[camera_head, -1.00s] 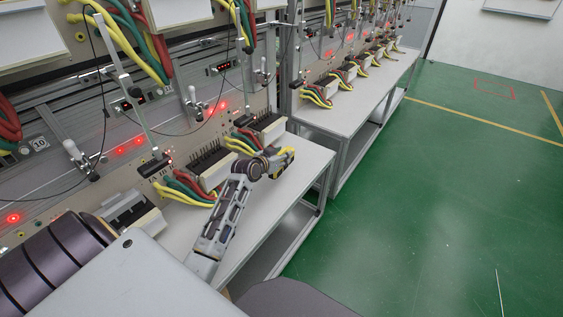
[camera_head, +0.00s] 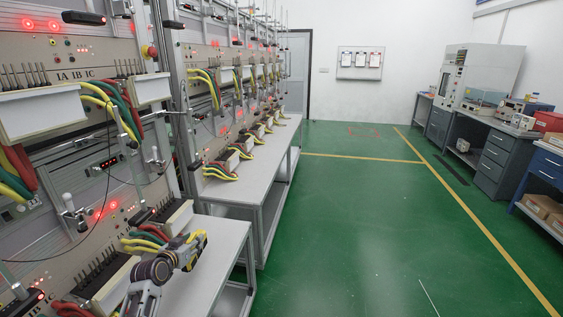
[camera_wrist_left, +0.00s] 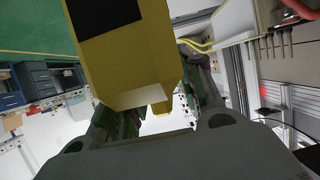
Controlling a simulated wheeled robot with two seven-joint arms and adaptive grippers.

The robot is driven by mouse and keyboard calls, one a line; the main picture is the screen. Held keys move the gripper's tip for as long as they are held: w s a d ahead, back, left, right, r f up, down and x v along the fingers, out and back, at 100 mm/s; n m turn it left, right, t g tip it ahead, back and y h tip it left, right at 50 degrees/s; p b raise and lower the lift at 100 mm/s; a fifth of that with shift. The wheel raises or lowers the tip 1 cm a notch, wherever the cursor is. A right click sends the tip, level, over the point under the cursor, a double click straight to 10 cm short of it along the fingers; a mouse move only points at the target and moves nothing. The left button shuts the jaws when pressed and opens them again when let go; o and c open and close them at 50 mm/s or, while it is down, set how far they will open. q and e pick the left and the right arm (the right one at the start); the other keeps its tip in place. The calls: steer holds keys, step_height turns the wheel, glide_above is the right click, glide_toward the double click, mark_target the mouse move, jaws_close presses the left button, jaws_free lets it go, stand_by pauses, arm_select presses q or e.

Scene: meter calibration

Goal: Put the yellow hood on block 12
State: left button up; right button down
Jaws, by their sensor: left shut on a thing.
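The yellow hood (camera_wrist_left: 125,60), with a dark rectangular patch on it, fills the upper middle of the left wrist view. My left gripper (camera_wrist_left: 155,118) is shut on it, with the fingers on either side. In the head view my left gripper (camera_head: 188,252) is over the near bench, by a terminal block with cables (camera_head: 172,216). I cannot read a number 12 on any block. My right gripper is not in view.
The near bench (camera_head: 205,290) stands below a panel with terminal blocks, cables and red displays. A second bench (camera_head: 235,190) with more blocks runs further back. The green floor (camera_head: 340,230) to the right is open. Grey cabinets (camera_head: 490,165) stand along the right wall.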

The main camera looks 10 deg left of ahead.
arm_select(q)
steer(key=shift+r, duration=0.1)
